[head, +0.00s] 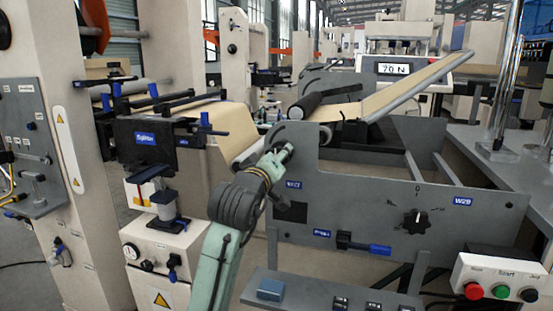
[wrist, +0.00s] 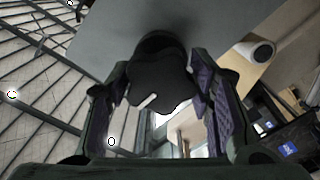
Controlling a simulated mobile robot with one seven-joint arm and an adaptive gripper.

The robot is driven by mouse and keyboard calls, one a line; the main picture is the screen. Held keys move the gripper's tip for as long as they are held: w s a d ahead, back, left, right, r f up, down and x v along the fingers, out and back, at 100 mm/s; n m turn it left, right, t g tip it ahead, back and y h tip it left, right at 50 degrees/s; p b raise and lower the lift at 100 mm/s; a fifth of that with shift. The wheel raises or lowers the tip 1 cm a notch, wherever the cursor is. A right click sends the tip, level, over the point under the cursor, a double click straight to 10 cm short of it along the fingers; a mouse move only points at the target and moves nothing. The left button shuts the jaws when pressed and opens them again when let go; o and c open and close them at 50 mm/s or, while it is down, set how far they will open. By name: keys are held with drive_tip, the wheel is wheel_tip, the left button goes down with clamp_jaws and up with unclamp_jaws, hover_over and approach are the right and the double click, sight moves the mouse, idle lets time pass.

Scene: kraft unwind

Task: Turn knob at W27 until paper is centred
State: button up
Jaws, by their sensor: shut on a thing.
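My gripper (head: 284,152) is at the upper left of the grey side plate, above a blue label (head: 294,184) that seems to read W27. In the wrist view, a black lobed knob (wrist: 160,78) with a white pointer line sits between the two fingers of my gripper (wrist: 165,112), which are shut on it. In the head view my gripper hides this knob. The brown kraft paper (head: 205,125) runs over the rollers and up a sloping section (head: 410,88) at the right. I cannot tell whether it is centred.
Another black knob (head: 416,221) sits beside the W29 label (head: 462,201). A display (head: 400,68) reads 70 N. A push-button box (head: 500,280) stands at the lower right.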

drive_tip(key=shift+c, duration=1)
drive_tip(key=m, duration=0.4)
drive_tip(key=shift+b, duration=0.4)
drive_tip(key=m+b, duration=0.1)
drive_tip(key=m, duration=0.3)
drive_tip(key=shift+f+m, duration=0.1)
drive_tip(key=shift+m, duration=0.3)
drive_tip(key=m+b, duration=0.1)
drive_tip(key=m, duration=0.3)
drive_tip(key=shift+m, duration=0.4)
drive_tip(key=m, duration=0.3)
drive_tip(key=o, duration=1.2)
drive_tip(key=shift+c, duration=0.2)
